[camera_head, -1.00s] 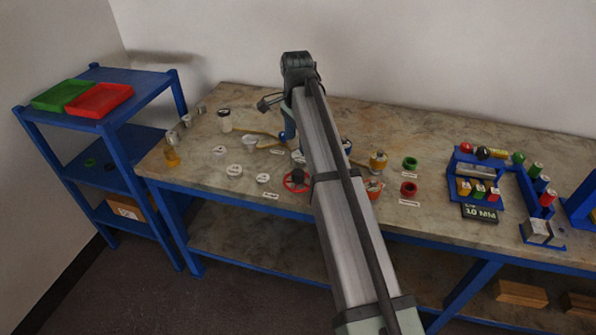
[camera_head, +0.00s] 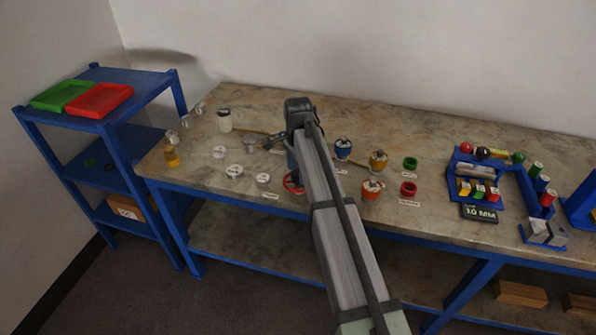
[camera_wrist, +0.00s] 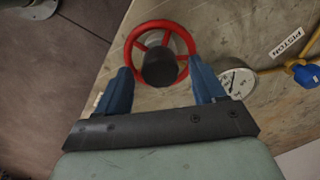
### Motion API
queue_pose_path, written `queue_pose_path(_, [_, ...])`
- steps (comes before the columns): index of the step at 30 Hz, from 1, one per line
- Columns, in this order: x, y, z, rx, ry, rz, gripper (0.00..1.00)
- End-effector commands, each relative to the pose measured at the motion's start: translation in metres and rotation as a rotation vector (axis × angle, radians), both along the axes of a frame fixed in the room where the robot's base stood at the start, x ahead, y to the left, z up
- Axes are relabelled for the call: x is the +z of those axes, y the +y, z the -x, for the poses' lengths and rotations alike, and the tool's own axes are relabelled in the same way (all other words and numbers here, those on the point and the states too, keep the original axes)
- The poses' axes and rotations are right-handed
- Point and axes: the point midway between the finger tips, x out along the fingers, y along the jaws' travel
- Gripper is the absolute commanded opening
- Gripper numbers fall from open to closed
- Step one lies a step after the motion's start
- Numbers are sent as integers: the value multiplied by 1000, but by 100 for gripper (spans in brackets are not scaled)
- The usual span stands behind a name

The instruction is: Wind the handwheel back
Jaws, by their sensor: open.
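The handwheel (camera_wrist: 160,53) has a red rim, red spokes and a dark round hub in the middle. In the wrist view it lies just beyond my gripper (camera_wrist: 160,85), whose two blue fingers are spread apart, one toward each side of the wheel. I see no finger closed on the rim, and the gap between the fingers is empty apart from the wheel beyond it. In the head view only the left part of the red handwheel (camera_head: 292,184) shows beside my arm, which hides the rest of it and most of the gripper.
A round gauge (camera_wrist: 236,81) sits close to the right finger, with a PISTON label (camera_wrist: 287,43) beyond it. White round pieces (camera_head: 234,171) lie to the left.

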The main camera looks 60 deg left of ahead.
Motion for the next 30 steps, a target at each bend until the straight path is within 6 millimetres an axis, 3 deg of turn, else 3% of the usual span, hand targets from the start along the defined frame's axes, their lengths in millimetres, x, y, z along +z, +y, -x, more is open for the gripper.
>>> queue_pose_path(14, [-10, 0, 0, 0, 0, -1, 69])
queue_pose_path(30, [-10, 0, 0, 0, 0, 0, 18])
